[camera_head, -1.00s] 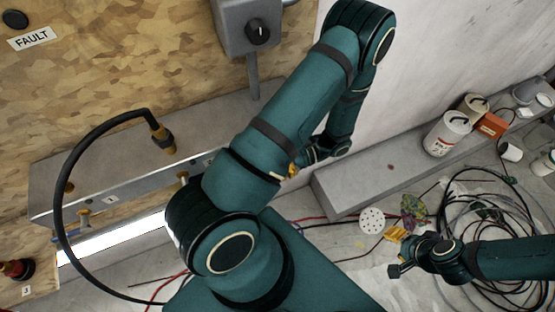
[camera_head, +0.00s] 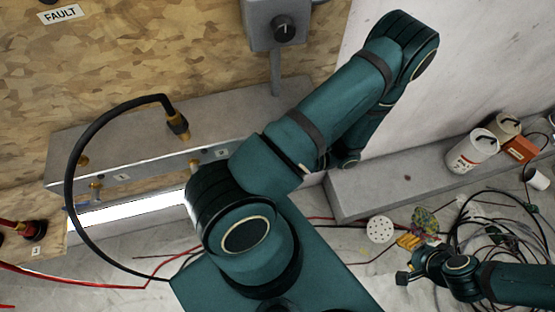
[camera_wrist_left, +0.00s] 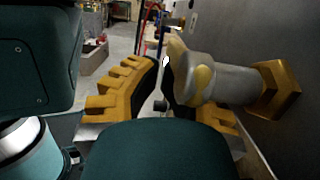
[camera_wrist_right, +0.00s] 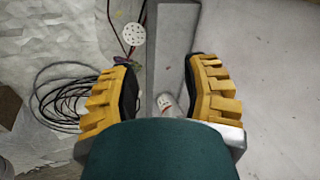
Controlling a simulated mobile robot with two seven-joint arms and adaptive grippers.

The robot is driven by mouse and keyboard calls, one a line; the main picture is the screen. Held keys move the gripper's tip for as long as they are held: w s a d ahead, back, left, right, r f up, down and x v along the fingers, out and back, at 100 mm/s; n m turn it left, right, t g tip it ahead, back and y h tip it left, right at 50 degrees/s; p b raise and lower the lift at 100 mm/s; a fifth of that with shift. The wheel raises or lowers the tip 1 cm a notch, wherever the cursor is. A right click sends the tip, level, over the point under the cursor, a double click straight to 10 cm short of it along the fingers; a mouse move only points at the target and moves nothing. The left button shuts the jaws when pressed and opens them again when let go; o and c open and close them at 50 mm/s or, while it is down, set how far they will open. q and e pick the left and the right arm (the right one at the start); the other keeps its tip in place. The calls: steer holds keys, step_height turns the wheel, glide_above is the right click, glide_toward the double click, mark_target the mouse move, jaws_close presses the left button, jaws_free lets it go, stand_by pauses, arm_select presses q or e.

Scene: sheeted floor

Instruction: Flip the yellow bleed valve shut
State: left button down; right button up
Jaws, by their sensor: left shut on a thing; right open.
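In the head view my own arm hides the left gripper and this valve. My right gripper (camera_head: 405,260) is open at the lower right, far from the valve; the right wrist view (camera_wrist_right: 162,95) shows its fingers wide apart with nothing gripped.
A grey manifold (camera_head: 135,140) with brass fittings and a looped black hose (camera_head: 72,190) runs along the wooden panel. A grey box with a black knob (camera_head: 284,28) is above. Coiled cables (camera_head: 500,225), a white disc (camera_head: 380,229) and white pots (camera_head: 472,152) lie at the right.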

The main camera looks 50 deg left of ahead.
arm_select(q)
steer(key=shift+f, duration=0.15)
steer(key=w+d+f+b, duration=0.3)
steer(key=w+d+f, duration=0.1)
steer(key=w, duration=0.5)
steer(key=shift+w+f, duration=0.25)
steer(key=shift+f, duration=0.35)
stand_by(0.4)
